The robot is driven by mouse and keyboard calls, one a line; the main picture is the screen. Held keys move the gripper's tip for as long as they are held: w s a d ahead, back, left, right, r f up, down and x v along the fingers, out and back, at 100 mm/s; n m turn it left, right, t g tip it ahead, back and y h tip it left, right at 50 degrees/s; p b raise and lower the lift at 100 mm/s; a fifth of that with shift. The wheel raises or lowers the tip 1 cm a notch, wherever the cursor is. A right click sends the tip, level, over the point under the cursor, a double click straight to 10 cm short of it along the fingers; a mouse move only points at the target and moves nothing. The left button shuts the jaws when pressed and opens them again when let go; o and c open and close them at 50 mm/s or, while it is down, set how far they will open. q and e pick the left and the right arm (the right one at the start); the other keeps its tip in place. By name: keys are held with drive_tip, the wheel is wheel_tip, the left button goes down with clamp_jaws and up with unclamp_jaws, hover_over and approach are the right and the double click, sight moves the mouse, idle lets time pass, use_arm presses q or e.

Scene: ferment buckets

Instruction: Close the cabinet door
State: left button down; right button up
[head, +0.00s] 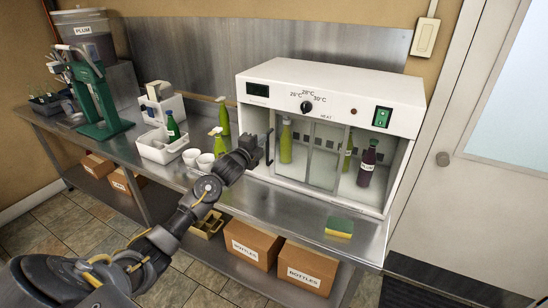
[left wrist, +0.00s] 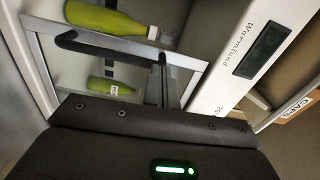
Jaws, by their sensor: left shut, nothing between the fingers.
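The cabinet (head: 335,88) is a white box with a dial, a green switch and a glass front, standing on the steel bench. Its framed glass door (head: 323,158) shows across the left and middle of the front; the right part looks uncovered. A dark bar handle (head: 269,146) is at the front's left side; it also shows in the left wrist view (left wrist: 105,48). My left gripper (head: 258,152) is shut and empty, close beside the handle; I cannot tell whether they touch. My right gripper is not in view.
Green bottles (head: 286,143) and a dark plum bottle (head: 367,163) stand inside the cabinet. White cups (head: 205,162), a white bin (head: 161,148) and more bottles are left of it. A sponge (head: 339,228) lies on the bench in front. Bottle boxes (head: 252,243) sit below.

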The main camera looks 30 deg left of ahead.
use_arm(q)
drive_tip(key=a+b, duration=0.2)
drive_tip(key=a, duration=0.8)
drive_tip(key=shift+r+h, duration=0.3)
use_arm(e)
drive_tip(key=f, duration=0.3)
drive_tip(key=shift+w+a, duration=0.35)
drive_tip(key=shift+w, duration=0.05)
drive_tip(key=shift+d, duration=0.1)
